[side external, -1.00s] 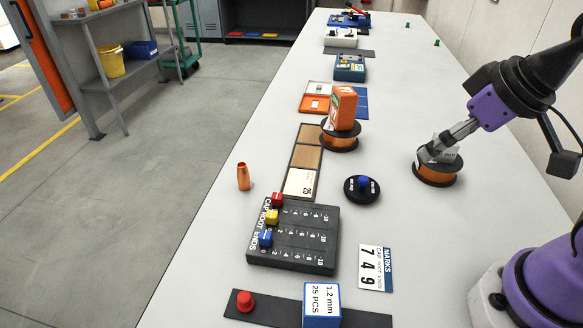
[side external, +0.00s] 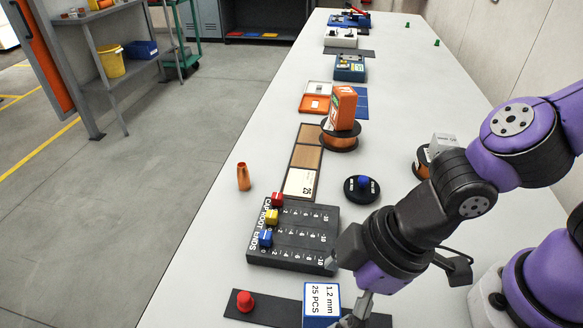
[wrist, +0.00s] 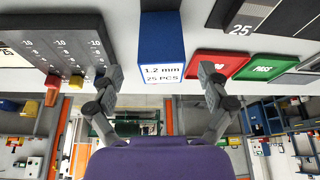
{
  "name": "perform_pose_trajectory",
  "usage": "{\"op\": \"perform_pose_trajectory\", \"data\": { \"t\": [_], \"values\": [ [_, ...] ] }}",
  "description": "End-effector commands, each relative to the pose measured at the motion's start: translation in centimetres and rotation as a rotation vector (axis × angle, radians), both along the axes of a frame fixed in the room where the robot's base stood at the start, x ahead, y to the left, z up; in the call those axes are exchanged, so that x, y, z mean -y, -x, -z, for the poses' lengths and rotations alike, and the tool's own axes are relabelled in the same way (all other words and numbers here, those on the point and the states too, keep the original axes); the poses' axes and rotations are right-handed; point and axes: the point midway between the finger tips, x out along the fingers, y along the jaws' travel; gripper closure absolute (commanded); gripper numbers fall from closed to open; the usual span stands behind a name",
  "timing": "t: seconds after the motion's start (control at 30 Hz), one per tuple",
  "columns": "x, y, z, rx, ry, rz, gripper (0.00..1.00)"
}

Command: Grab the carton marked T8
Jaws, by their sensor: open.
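No T8 marking is legible on any carton from here. A blue and white carton marked 1.2 mm 25 PCS (side external: 321,306) stands on a dark strip at the table's near end. It also shows in the wrist view (wrist: 162,50), framed between my fingers. My gripper (wrist: 161,76) is open and empty, with one finger to each side of that carton in the picture; no contact is visible. In the side view my gripper (side external: 346,291) is just right of the carton. An orange carton (side external: 341,108) stands on a spool. A white carton (side external: 443,144) sits on another spool, partly hidden by my arm.
A black board with coloured pegs (side external: 295,238) lies beside my gripper. A red knob (side external: 244,300) is on the dark strip. A black disc with a blue knob (side external: 362,188) lies behind my gripper. Red (wrist: 222,64) and green (wrist: 272,67) panels show in the wrist view.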

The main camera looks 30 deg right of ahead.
Motion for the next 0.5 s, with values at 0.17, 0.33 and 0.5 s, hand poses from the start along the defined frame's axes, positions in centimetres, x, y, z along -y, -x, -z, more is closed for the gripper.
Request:
{"op": "perform_pose_trajectory", "data": {
  "t": [0.17,0.33,0.5],
  "values": [
    [-0.3,-0.2,1.0,-0.002,0.001,0.001,0.11],
    [-1.2,-0.7,2.8,-0.003,0.004,0.000,0.11],
    [-1.9,-1.2,4.7,-0.002,0.002,0.001,0.11]
  ]
}}
